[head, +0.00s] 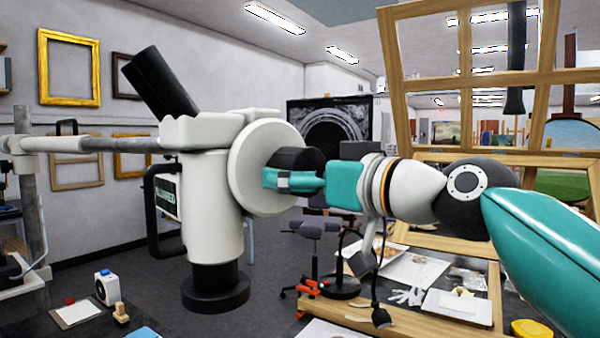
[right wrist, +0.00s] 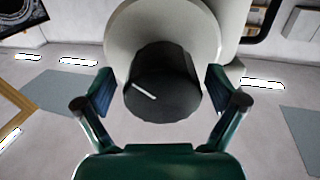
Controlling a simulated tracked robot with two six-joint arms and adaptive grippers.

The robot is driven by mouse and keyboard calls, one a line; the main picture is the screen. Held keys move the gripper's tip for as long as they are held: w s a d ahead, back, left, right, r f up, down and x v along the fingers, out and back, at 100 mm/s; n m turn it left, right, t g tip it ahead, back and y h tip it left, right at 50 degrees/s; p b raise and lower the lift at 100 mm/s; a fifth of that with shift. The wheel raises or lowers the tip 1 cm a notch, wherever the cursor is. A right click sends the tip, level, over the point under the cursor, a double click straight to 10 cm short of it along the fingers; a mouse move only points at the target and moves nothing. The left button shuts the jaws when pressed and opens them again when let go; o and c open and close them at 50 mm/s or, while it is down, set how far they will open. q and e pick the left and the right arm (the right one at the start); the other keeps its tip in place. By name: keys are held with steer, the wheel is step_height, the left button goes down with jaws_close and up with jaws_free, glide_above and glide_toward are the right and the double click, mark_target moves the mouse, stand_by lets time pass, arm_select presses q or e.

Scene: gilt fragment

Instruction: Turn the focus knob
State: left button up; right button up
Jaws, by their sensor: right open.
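The focus knob (right wrist: 162,85) is a dark cylinder with a white line on its face, on a pale round housing. In the right wrist view it stands between the two fingers of my right gripper (right wrist: 159,93). The fingers are open, with a visible gap on each side of the knob. In the head view the black knob (head: 297,157) shows above my right gripper (head: 268,180), which hides its lower part. The knob is on the side of a white microscope (head: 212,190) with black eyepieces and a black lower lens. My left gripper is not in view.
A horizontal bar (head: 118,145) carries the microscope from a post at left. A table with papers, gloves and a tray (head: 458,305) lies below my right arm. A wooden frame (head: 393,80) stands behind it. A white device (head: 107,288) sits at lower left.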

steer(key=shift+a, duration=0.1)
steer(key=c, duration=1.1)
steer(key=shift+c, duration=0.2)
steer(key=shift+m, duration=0.3)
steer(key=m+p, duration=0.1)
steer(key=m, duration=0.1)
steer(key=shift+a+r+m, duration=0.1)
steer(key=shift+m, duration=0.2)
steer(key=shift+s+m+p, duration=0.1)
steer(key=shift+m+p, duration=0.3)
steer(key=shift+m, duration=0.9)
